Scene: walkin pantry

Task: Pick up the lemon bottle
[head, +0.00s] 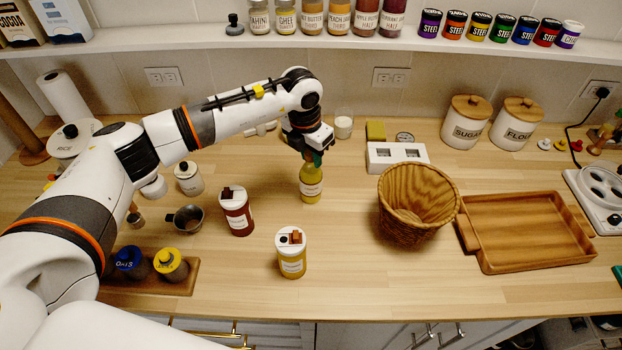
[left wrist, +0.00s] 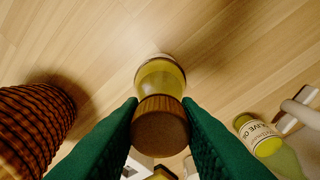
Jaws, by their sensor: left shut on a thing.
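The lemon bottle (head: 311,185) is upright, yellow-green with a white label too small to read, in the middle of the counter. My left gripper (head: 314,157) is above it, pointing down, and shut on its top. In the left wrist view, the green finger pads of my left gripper (left wrist: 161,118) press on both sides of the bottle's brown cap (left wrist: 160,125). The yellow body of the bottle (left wrist: 160,78) shows beyond the cap. I cannot tell whether the base touches the counter. My right gripper is not in view.
A wicker basket (head: 408,225) stands right of the bottle, beside a wooden tray (head: 480,255). A red-brown jar (head: 237,215) and a yellow jar (head: 291,262) stand left and in front. An olive oil bottle (left wrist: 258,137) shows in the left wrist view.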

